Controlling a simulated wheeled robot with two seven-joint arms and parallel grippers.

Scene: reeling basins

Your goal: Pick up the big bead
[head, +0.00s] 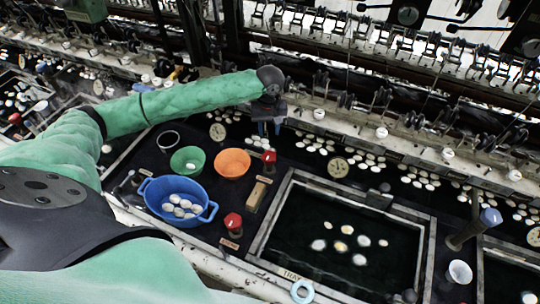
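I cannot single out the big bead with certainty. A pale blue ring (301,291) lies on the near ledge at the bottom, and several small white round pieces sit on the far ledge, one of them (319,113) right of my gripper. My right gripper is not in view.
A blue basin (152,205) with white cocoons, a green bowl (187,160) and red-topped knobs (233,221) stand at left. A dark framed basin (285,215) holds several floating cocoons. Reeling machinery (400,50) lines the back.

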